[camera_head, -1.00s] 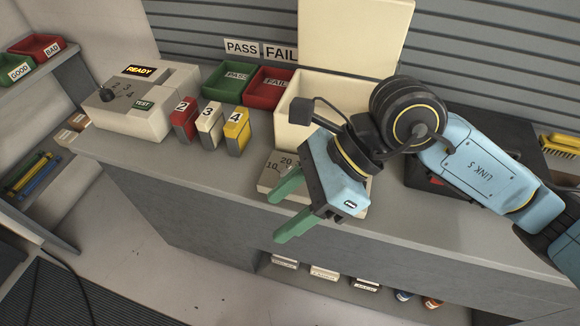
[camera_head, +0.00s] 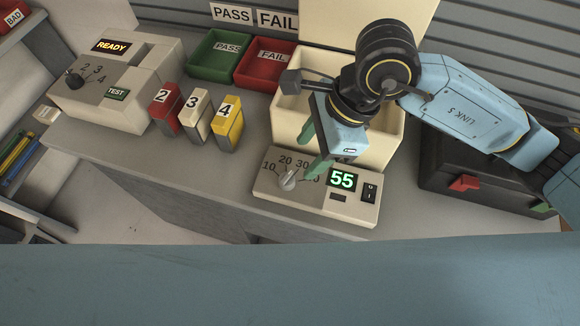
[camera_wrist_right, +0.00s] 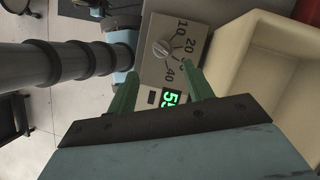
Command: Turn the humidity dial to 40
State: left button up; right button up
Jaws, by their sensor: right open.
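The humidity dial (camera_head: 289,179) is a small grey knob on a beige control box (camera_head: 355,212) with marks 10, 20, 30 and 40 around it. A green display (camera_head: 341,180) reads 55. The dial also shows in the right wrist view (camera_wrist_right: 163,48), beyond the fingertips, with its scale beside it. My right gripper (camera_head: 311,152) is open and empty, with green fingers pointing down just above and behind the dial; its near finger partly covers the 40 mark. In the right wrist view, its fingers (camera_wrist_right: 158,80) stand apart on either side of the display. My left gripper is not in view.
A beige bin (camera_head: 392,147) with a raised lid stands behind the box. Green and red trays (camera_head: 262,70), numbered blocks (camera_head: 197,113) and a READY tester (camera_head: 118,85) stand to the left. A dark case (camera_head: 470,195) with a red latch is at right.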

aim_at(289, 176)
jog(key=x, duration=0.4)
jog(key=shift+f, duration=0.1)
jog(key=x, duration=0.3)
jog(key=shift+a+f, duration=0.2)
jog(key=shift+f, duration=0.15)
jog(key=shift+w+a+f, duration=0.1)
jog(key=shift+a+f, duration=0.05)
jog(key=shift+f, duration=0.2)
jog(key=shift+a+f, duration=0.1)
jog(key=shift+f, duration=0.15)
jog(key=shift+c, duration=0.5)
jog(key=c, duration=0.9)
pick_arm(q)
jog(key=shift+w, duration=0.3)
pick_arm(e)
jog(key=shift+o, duration=0.2)
